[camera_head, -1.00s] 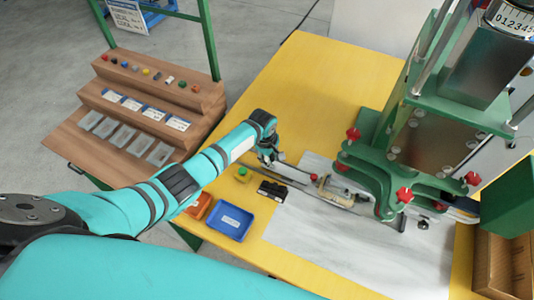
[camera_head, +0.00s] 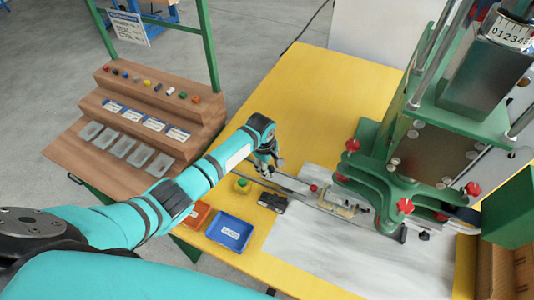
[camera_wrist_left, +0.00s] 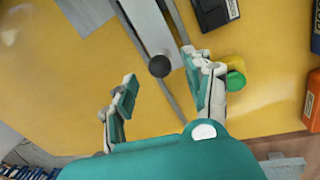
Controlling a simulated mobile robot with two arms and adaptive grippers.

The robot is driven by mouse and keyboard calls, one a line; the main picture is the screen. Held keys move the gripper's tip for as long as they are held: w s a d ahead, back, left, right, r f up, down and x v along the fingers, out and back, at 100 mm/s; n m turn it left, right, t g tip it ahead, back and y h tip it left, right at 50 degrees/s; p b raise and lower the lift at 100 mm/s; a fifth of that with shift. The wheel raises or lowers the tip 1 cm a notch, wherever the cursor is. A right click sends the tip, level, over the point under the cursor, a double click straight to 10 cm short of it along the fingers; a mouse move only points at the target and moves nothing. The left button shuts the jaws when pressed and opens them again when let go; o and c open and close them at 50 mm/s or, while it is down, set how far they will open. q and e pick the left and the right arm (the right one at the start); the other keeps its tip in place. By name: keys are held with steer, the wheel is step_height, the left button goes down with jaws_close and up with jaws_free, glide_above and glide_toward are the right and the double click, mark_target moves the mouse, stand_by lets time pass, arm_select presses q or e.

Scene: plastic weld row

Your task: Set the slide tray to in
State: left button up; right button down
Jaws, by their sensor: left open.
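The slide tray (camera_head: 290,182) shows as a light grey strip between rails on the yellow table, running from my left gripper towards the green press. In the left wrist view, the tray (camera_wrist_left: 148,25) ends in a dark round knob (camera_wrist_left: 159,66). My left gripper (camera_head: 270,165) is above the outer end of the tray. In the left wrist view, my left gripper (camera_wrist_left: 160,88) is open and empty, its fingers either side of the knob's line; contact is not visible. The tray's inner part is partly hidden by the press. My right gripper is out of view.
The green press (camera_head: 420,180) with red knobs stands at the right. A yellow box with a green button (camera_head: 242,185), a black box (camera_head: 272,202), a blue bin (camera_head: 230,233) and an orange bin (camera_head: 195,215) sit near the rail. Clear table lies behind.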

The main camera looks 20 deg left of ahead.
arm_select(q)
step_height(320, 180, up, 9)
steer(key=s, duration=0.1)
steer(key=shift+s+a+f, duration=0.15)
steer(key=shift+s+a, duration=0.1)
steer(key=shift+s, duration=0.1)
